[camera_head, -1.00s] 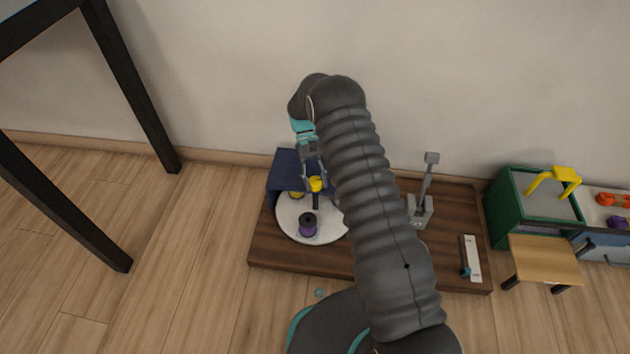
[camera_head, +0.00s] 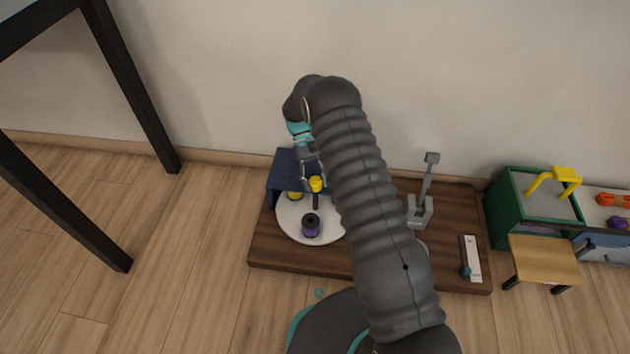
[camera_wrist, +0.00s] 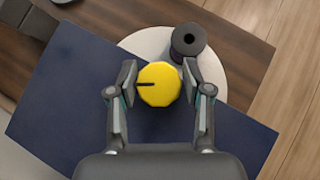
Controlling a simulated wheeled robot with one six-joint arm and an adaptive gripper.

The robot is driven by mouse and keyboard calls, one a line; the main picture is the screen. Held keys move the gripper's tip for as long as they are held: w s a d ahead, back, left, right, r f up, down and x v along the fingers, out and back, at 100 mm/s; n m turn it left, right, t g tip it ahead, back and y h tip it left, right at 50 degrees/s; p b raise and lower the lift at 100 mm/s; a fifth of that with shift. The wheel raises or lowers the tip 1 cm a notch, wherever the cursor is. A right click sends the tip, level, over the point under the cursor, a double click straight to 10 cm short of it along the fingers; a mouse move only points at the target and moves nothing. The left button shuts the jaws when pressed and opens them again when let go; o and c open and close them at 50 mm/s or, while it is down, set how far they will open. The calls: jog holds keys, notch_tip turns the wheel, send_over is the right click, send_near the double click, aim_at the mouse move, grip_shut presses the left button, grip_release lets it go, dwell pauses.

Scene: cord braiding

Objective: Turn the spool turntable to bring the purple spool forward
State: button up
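The white turntable (camera_head: 290,225) sits on a dark wooden board, partly under a navy cover (camera_head: 285,168). The purple spool (camera_head: 311,226) with black ends stands upright near its front edge. In the wrist view a dark-topped spool (camera_wrist: 188,41), apparently the same one, stands beyond the knob. A yellow spool (camera_head: 295,196) is farther back by the cover. A yellow knob (camera_wrist: 159,84) tops a dark post at the turntable's middle. My arm hides the turntable's right side.
A grey lever (camera_head: 426,180) and a white slider strip (camera_head: 473,258) are on the right of the board (camera_head: 275,258). A green box (camera_head: 505,207) and a small wooden table (camera_head: 545,259) stand farther right. Black frame legs (camera_head: 130,85) are at the left.

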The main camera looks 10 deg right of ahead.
jog(key=shift+o, duration=0.8)
notch_tip(320, 180, up, 10)
dwell(0.4)
